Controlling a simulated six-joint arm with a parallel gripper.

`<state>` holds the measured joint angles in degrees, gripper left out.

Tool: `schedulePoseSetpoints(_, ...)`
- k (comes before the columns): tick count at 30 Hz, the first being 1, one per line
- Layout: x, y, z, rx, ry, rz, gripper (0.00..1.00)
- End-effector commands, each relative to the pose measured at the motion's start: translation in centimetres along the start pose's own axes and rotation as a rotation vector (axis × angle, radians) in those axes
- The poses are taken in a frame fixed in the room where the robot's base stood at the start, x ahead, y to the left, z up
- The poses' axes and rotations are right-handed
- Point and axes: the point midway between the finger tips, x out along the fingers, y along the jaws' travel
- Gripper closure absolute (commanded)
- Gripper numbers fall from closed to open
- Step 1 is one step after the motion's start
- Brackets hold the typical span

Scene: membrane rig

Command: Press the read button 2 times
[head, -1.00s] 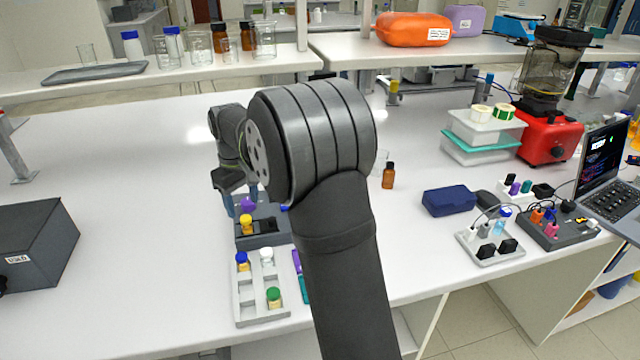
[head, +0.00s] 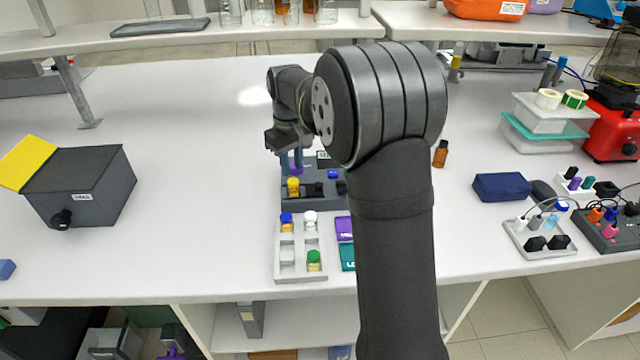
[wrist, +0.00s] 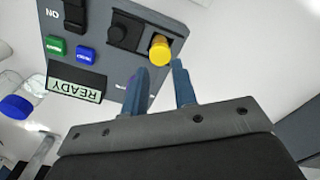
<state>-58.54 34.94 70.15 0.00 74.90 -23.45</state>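The grey rig (head: 288,203) stands on the bench. In the wrist view its panel (wrist: 118,63) has a green button (wrist: 55,46), a blue button (wrist: 85,55), a display (wrist: 77,83) reading READY upside down, a black knob-like part (wrist: 124,29) and a switch marked ON. The small button labels are too blurred to read, so I cannot tell which one is the read button. A yellow cap (wrist: 160,48) sits by the panel edge. My gripper (wrist: 161,67) has its two blue fingers apart with nothing between them, close to the yellow cap. In the head view my gripper (head: 291,163) is above the rig's back left.
A pale rack (head: 300,270) with blue-, white- and green-capped vials stands in front of the rig. A dark box with a yellow flap (head: 80,185) is at left. A brown bottle (head: 440,153) and blue case (head: 502,187) are at right. The bench between box and rig is clear.

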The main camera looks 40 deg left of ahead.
Motion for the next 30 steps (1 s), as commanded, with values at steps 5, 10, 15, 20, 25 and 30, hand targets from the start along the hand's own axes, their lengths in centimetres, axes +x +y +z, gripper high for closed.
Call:
schedulePoseSetpoints(5,0.0,0.0,0.0,0.0,0.0,0.0,1.0)
schedulePoseSetpoints(10,0.0,0.0,0.0,0.0,0.0,0.0,1.0)
schedulePoseSetpoints(15,0.0,0.0,0.0,0.0,0.0,0.0,1.0)
schedulePoseSetpoints(20,0.0,0.0,0.0,0.0,0.0,0.0,1.0)
schedulePoseSetpoints(25,0.0,0.0,0.0,0.0,0.0,0.0,1.0)
schedulePoseSetpoints(30,0.0,0.0,0.0,0.0,0.0,0.0,1.0)
